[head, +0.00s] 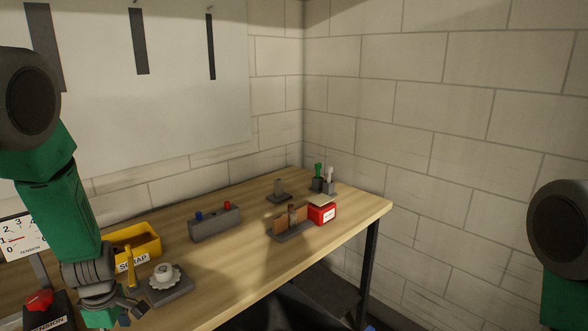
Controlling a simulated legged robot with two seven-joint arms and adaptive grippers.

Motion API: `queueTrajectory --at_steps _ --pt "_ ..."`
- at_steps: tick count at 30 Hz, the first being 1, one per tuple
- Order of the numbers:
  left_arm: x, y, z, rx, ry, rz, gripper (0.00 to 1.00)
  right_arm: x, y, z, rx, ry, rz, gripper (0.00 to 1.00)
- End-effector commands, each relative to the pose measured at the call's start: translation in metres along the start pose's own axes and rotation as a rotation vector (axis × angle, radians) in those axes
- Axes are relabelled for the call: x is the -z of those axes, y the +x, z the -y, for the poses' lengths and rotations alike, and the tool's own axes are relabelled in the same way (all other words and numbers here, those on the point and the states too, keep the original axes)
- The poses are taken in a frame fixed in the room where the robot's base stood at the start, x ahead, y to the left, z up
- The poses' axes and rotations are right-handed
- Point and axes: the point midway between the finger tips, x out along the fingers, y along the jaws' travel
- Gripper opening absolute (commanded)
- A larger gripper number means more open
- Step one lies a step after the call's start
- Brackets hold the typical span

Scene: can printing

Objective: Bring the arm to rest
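My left arm (50,205) comes in from the left, green with dark joints, and hangs down over the near left part of the bench. Its gripper (128,312) is low in the picture, just in front of a grey block with a white toothed wheel (164,275). The fingers are small and dark, and I cannot tell whether they are open or hold anything. My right arm (560,235) shows only in part at the right edge, clear of the bench. Its gripper is out of view.
The wooden bench (255,255) holds a yellow SCRAP bin (138,240), a red knob (39,300), a tension dial (20,236), a grey block with blue and red pieces (214,223), a red box (322,214) and a pen holder (322,184). Walls close the back and right.

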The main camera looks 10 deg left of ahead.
Motion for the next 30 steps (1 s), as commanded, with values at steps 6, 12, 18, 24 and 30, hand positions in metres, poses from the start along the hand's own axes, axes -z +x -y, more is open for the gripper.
queueTrajectory --at_steps 6,12,18,24,30 --pt "-0.024 0.061 0.093 0.038 0.603 -0.072 0.63 -0.001 0.0 0.0 0.0 0.0 0.001 0.31" --pt "-0.057 0.092 0.2 0.035 1.304 -0.045 0.63 -0.001 0.0 0.0 0.0 0.0 0.001 0.31" --pt "-0.087 0.088 0.287 -0.033 1.826 0.047 0.63 0.0 0.0 0.0 0.0 0.0 0.001 0.31" --pt "-0.094 0.13 0.293 -0.059 1.892 0.051 0.63 -0.003 0.044 0.0 0.0 0.0 0.002 0.31" --pt "-0.097 0.181 0.295 -0.059 1.888 0.049 0.63 -0.005 0.094 0.001 0.0 0.0 0.001 0.31"
